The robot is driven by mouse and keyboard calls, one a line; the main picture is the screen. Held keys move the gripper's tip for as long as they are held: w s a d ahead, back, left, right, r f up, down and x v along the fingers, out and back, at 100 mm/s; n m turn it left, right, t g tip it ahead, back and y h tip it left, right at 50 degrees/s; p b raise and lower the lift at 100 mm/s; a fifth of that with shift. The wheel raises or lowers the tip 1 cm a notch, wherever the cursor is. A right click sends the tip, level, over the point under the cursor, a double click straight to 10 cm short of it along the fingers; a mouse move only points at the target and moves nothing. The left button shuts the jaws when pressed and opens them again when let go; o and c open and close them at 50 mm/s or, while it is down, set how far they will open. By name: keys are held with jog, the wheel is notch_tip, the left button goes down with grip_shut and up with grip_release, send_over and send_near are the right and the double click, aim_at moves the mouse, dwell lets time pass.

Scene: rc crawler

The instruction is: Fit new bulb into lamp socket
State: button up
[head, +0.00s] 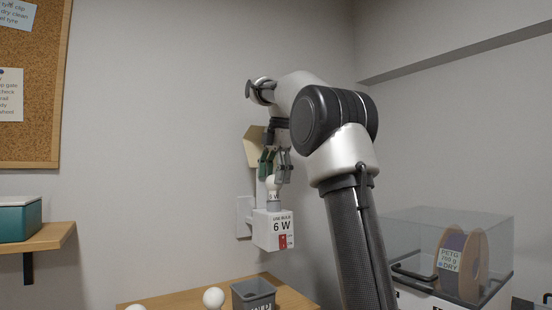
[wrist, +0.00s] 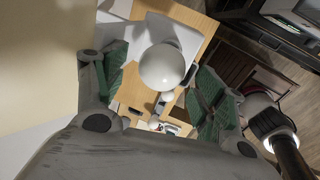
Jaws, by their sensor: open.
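A white bulb (head: 273,184) marked 6 W stands upright on top of the lamp's white socket box (head: 272,231). The box is labelled "USE BULB 6 W", has a red switch on its front and joins a wall plate (head: 244,216). Whether the bulb is fully seated cannot be told. My gripper (head: 275,176) points down with its green-padded fingers apart, tips near the top of the globe. In the wrist view the globe (wrist: 163,67) lies between the open fingers (wrist: 162,88), with gaps on both sides. A cream shade (head: 252,146) is behind the gripper.
Below is a wooden table (head: 165,299) with a grey bin (head: 254,294) and another white bulb (head: 214,298). A clear box with a spool (head: 461,265) is at right. A shelf (head: 47,238) with a teal box (head: 20,215) is at left.

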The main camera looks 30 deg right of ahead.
jog(key=r, duration=0.2)
jog(key=s+r, duration=0.1)
jog(key=r, duration=0.5)
jog(key=shift+s+d+r, duration=0.1)
jog(key=shift+s+r, duration=0.15)
jog(key=shift+s, duration=0.1)
jog(key=shift+s, duration=0.1)
jog(key=s+a+f+m+t, duration=0.1)
jog(key=s+a+f+m, duration=0.2)
jog(key=s+f+m, duration=0.6)
jog(key=s+a+f+m+t, duration=0.1)
jog(key=s+a+f+m, duration=0.3)
jog(key=s+f+m, duration=0.6)
jog(key=s+f, duration=0.9)
jog(key=f, duration=0.5)
jog(key=shift+s+f, duration=0.2)
